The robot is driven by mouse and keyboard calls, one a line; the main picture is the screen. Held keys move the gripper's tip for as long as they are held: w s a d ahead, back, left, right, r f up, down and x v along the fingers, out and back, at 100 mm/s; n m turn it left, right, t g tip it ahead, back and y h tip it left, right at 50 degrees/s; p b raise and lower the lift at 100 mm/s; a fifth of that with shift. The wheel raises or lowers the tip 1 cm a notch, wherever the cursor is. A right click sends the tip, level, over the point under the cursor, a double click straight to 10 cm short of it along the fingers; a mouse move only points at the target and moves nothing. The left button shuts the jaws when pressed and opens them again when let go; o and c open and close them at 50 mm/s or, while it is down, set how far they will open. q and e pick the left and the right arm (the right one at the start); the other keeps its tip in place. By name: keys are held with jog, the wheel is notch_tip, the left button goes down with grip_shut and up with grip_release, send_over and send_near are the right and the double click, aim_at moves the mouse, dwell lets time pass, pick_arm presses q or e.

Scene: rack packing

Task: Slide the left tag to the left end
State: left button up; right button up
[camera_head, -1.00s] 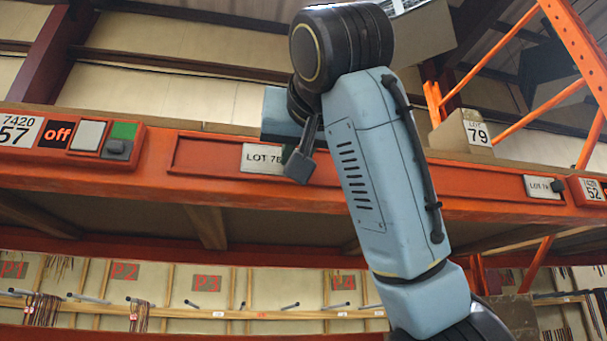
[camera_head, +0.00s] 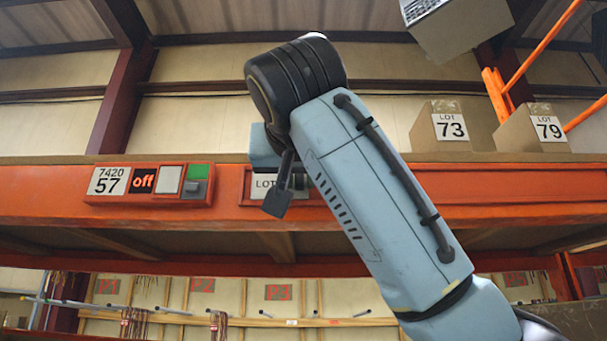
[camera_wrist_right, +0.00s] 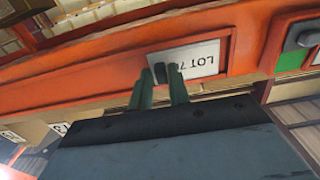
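The left tag (camera_head: 262,182), a white plate reading LOT with its number covered, sits in the orange rail channel. Its left edge is close to the channel's left end, with a narrow orange strip between. My right gripper (camera_head: 287,188) reaches the tag's right part and hides it in the head view. In the right wrist view the tag (camera_wrist_right: 202,57) appears upside down. There my right gripper (camera_wrist_right: 161,82) has its two green fingers on either side of the tag's dark knob (camera_wrist_right: 160,71), closed around it. My left gripper is not in view.
An orange control box (camera_head: 150,183) reading 57 and off, with a green-backed switch, is left of the channel. Boxes marked LOT 73 (camera_head: 440,130) and LOT 79 (camera_head: 533,130) stand on the shelf. The rail right of my arm is clear.

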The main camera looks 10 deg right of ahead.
jog(key=o, duration=0.3)
jog(key=shift+a, duration=0.1)
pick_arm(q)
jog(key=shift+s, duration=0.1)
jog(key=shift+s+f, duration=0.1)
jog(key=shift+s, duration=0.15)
pick_arm(e)
jog(key=shift+s, duration=0.1)
jog(key=shift+s, duration=0.3)
pick_arm(q)
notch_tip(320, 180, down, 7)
jog(key=b, duration=0.6)
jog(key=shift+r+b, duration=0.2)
jog(key=shift+b, duration=0.15)
pick_arm(e)
jog(key=s+a, duration=0.2)
jog(key=s, duration=1)
jog(key=shift+s, duration=0.25)
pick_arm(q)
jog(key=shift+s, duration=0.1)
